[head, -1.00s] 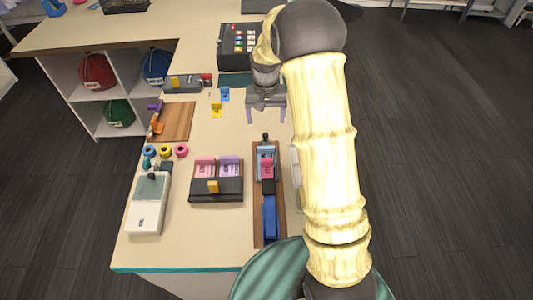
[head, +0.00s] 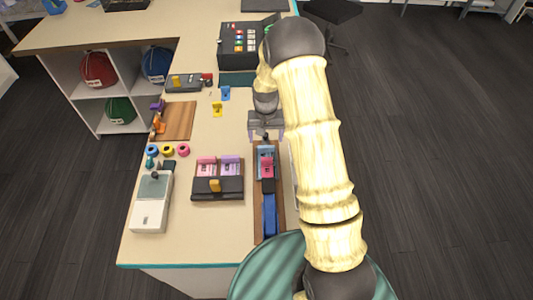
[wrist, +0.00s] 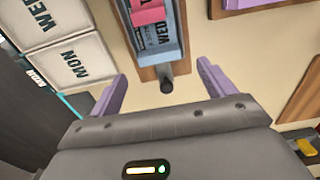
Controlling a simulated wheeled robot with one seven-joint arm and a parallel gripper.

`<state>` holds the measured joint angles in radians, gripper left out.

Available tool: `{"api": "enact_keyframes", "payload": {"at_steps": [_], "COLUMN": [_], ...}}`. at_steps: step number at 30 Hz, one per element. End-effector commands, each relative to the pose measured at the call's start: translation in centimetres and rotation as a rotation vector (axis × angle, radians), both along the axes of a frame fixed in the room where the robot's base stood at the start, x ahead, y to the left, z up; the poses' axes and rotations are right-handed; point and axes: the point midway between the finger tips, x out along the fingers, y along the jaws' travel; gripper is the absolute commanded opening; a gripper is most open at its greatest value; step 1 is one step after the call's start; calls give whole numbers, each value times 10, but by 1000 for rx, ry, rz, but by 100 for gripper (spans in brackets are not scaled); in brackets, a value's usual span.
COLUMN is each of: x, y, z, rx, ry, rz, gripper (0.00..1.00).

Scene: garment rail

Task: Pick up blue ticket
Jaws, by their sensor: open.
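A blue ticket (head: 266,151) lies on the far part of a long wooden board (head: 258,215), with a pink ticket (head: 267,168) on its near part. In the wrist view the blue ticket (wrist: 170,48) has dark print reading "WED", and the pink ticket (wrist: 149,14) partly covers it. My gripper (head: 266,134) is open and empty at the far end of the board. In the wrist view its two purple fingers (wrist: 162,75) are spread either side of a dark knob (wrist: 166,79) at the board's end. The blue ticket is ahead of the fingertips, apart from them.
A dark holder (head: 217,189) with pink and purple tickets stands left of the board. A long blue tool (head: 269,214) lies on the board's near part. White "MON" and "WED" panels (wrist: 70,62) lie beside the board. A white device (head: 151,205) stands far left.

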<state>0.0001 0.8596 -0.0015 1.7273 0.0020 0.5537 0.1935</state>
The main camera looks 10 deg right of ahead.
Motion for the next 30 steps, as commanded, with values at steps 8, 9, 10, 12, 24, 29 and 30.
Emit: {"api": "enact_keyframes", "payload": {"at_steps": [8, 9, 10, 12, 24, 29, 30], "x": [-6, -6, -6, -5, -5, -5, -5], "y": [0, 0, 0, 0, 0, 1, 1], "z": [-32, -36, -38, -42, -43, -43, -43], "rx": [1, 1, 1, 1, 1, 1, 1], "ry": [4, 4, 3, 1, 0, 0, 1], "rz": [0, 0, 0, -1, -2, 0, 0], "gripper": [82, 82, 82, 82, 82, 76, 68]}}
